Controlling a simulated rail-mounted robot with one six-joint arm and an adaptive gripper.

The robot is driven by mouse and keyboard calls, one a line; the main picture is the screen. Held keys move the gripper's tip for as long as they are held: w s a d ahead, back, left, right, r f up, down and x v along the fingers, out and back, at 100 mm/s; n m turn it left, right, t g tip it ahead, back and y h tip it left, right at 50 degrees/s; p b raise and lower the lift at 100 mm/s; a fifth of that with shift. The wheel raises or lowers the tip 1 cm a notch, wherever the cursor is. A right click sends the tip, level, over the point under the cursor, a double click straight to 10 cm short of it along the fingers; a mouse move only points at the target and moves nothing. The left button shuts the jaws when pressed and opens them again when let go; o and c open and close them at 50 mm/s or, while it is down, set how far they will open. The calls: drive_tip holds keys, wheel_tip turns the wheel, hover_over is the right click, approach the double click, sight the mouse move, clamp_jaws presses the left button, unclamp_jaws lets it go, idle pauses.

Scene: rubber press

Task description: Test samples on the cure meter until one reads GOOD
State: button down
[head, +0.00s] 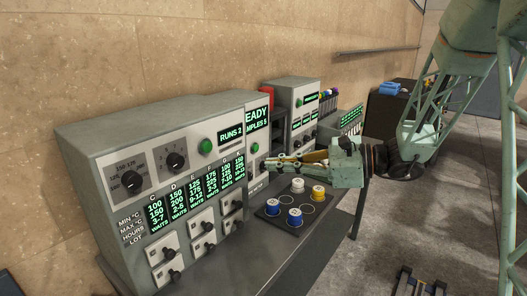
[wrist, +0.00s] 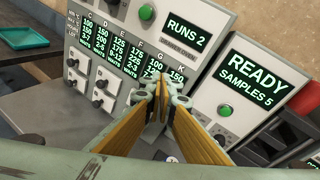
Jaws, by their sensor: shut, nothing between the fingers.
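The cure meter (head: 258,121) stands right of the grey oven, partly behind my gripper in the head view. In the wrist view the cure meter's screen (wrist: 258,75) reads READY, SAMPLES 5. My gripper (head: 270,163) points left in front of the machines, above the bench, with its fingers shut and empty. In the wrist view its fingertips (wrist: 161,84) meet in front of the oven's panel. A dark tray (head: 275,200) on the bench holds a white sample (head: 298,184), a yellow sample (head: 318,191) and two blue samples (head: 295,215). No GOOD reading shows.
The grey oven (head: 150,140), reading RUNS 2, has several small doors with knobs and lit columns. A green button (wrist: 148,12) is on it. Another machine (head: 293,92) stands behind. A teal tray (wrist: 22,37) lies left.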

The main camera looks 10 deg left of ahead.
sight(257, 149)
drive_tip(key=w+d+f+m+t, duration=0.3)
drive_tip(key=w, duration=0.5)
drive_tip(key=w+d+f+m+t+p, duration=0.1)
drive_tip(key=w+d+f+m+t, duration=0.2)
drive_tip(key=w, duration=0.5)
drive_tip(key=shift+d+f+m+p, duration=0.15)
drive_tip(key=shift+f+m+p, duration=0.15)
drive_tip(key=shift+f+m, duration=0.35)
drive_tip(key=shift+w, duration=0.15)
drive_tip(key=shift+b+x, duration=1)
drive_tip(key=shift+x, duration=6)
drive_tip(key=shift+r, duration=0.15)
